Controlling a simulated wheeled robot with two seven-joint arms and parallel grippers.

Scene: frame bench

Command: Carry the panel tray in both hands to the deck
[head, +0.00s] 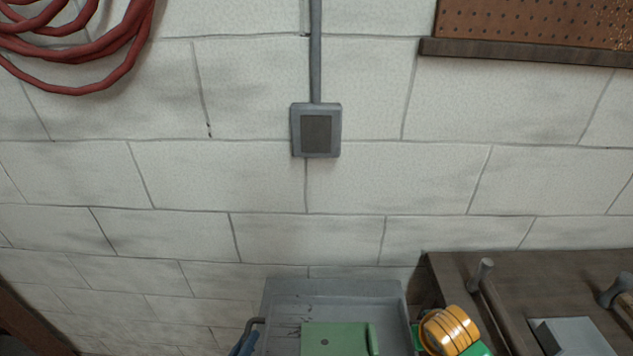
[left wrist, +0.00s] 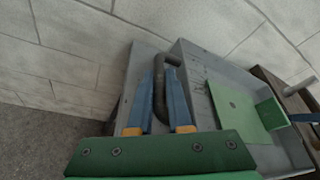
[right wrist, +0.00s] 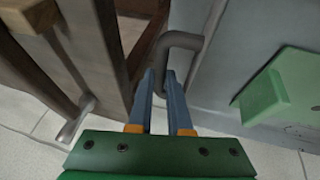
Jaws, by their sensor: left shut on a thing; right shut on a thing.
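The grey panel tray (head: 335,288) is at the bottom centre of the head view, its near part cut off by the frame. A green panel (head: 335,338) with a small hole and a raised edge lies in it. My left gripper (head: 243,343) is at the tray's left side; in the left wrist view its blue fingers (left wrist: 160,78) are shut on the bent grey left handle (left wrist: 160,98). In the right wrist view my right gripper (right wrist: 166,80) is shut on the tray's other grey handle (right wrist: 183,40). The tray (right wrist: 228,65) and green panel (right wrist: 290,85) show beside it.
A pale block wall (head: 300,235) is behind. A red hose (head: 110,60), a grey wall box (head: 316,130) and a pegboard (head: 540,22) hang above.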

